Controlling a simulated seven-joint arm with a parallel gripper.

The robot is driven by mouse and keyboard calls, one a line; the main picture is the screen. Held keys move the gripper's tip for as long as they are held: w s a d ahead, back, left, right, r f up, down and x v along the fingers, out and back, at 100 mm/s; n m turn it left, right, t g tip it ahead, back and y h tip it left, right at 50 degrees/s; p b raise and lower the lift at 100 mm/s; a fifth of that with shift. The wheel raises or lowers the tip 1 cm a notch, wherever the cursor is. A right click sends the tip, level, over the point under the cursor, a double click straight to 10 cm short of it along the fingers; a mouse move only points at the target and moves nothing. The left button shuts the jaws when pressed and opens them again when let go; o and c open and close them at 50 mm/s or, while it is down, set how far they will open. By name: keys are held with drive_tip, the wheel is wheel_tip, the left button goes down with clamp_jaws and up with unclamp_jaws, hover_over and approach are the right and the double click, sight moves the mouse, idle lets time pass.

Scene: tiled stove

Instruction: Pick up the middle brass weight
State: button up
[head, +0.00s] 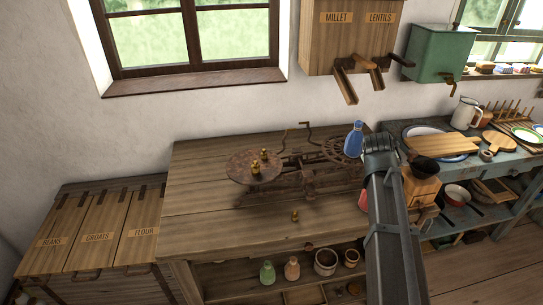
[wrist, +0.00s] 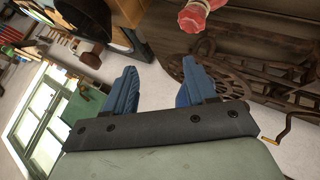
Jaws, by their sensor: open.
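Small brass weights show in the head view. One (head: 255,167) and another (head: 264,156) stand close together on the left plate of a rusty balance scale (head: 305,176). A third brass weight (head: 295,215) stands on the wooden table in front of the scale. They are too small to compare in size. My gripper (head: 354,140) is up at the right end of the scale, well to the right of the weights. In the wrist view its blue fingers (wrist: 160,70) are apart with nothing between them. No brass weight can be made out in the wrist view.
The table (head: 205,215) has clear room left of the scale. Bottles and pots (head: 325,261) stand on the shelf below. A wooden dispenser (head: 350,35) hangs above. A coffee mill (head: 420,185) stands right of my arm. A red object (wrist: 194,15) shows in the wrist view.

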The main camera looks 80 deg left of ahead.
drive_tip(key=s+a+r+g, duration=0.2)
drive_tip(key=s+a+g, duration=0.2)
drive_tip(key=s+a, duration=0.75)
drive_tip(key=n+g+h, duration=0.2)
drive_tip(key=g, duration=0.1)
approach(264, 151)
drive_tip(key=x, duration=0.3)
drive_tip(key=w+x, duration=0.1)
drive_tip(key=x, duration=0.1)
drive_tip(key=shift+a+r, duration=0.1)
drive_tip(key=shift+a, duration=0.35)
drive_tip(key=shift+s+a+f, duration=0.2)
drive_tip(key=shift+f, duration=0.7)
drive_tip(key=shift+s+a+f, duration=0.15)
drive_tip(key=shift+a+f, duration=0.05)
drive_tip(key=shift+f, duration=0.65)
drive_tip(key=shift+s+a+f, duration=0.2)
drive_tip(key=shift+f, duration=0.7)
drive_tip(key=shift+c, duration=0.2)
clamp_jaws()
